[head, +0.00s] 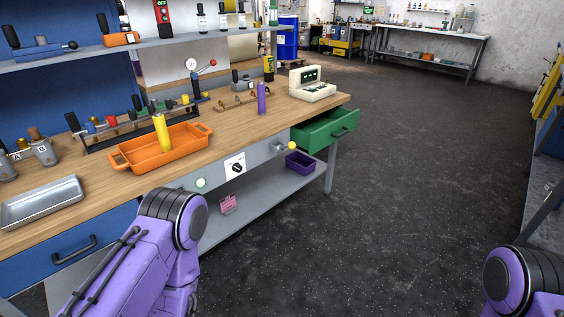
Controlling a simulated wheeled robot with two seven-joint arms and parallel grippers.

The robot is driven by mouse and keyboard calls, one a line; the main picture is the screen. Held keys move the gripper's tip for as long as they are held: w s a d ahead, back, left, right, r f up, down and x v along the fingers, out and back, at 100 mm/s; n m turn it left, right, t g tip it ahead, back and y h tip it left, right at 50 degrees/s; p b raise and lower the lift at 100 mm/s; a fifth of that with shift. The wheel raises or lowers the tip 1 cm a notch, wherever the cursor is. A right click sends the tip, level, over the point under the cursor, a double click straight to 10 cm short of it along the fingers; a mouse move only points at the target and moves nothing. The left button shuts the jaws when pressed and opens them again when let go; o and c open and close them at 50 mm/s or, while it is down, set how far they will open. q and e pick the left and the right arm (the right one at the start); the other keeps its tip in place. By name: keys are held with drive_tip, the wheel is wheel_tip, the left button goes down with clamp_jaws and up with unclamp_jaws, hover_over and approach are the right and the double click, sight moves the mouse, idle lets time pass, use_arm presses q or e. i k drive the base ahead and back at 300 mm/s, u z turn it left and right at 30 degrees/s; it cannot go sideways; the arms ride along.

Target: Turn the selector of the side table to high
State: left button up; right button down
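A black rotary knob (237,168) sits on a white plate on the front edge of the wooden workbench (222,125). Its markings are too small to read, so I cannot tell its setting. I cannot tell whether this bench is the side table. Another table (425,44) stands far off along the back wall; no selector can be made out on it. Purple links of my two arms show at the bottom, the left one in front of the bench. Neither gripper is in view.
An orange tray (120,159) holding a yellow cylinder (161,133) and a metal tray (40,205) are on the bench. A green drawer (325,130) stands open at its right end. A blue drum (288,40) is behind. The dark floor (410,150) is clear.

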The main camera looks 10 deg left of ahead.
sight(235, 167)
drive_tip(key=z, duration=0.25)
drive_tip(key=i, duration=0.9)
drive_tip(key=u, duration=0.6)
drive_tip(key=i, duration=0.65)
drive_tip(key=u, duration=0.5)
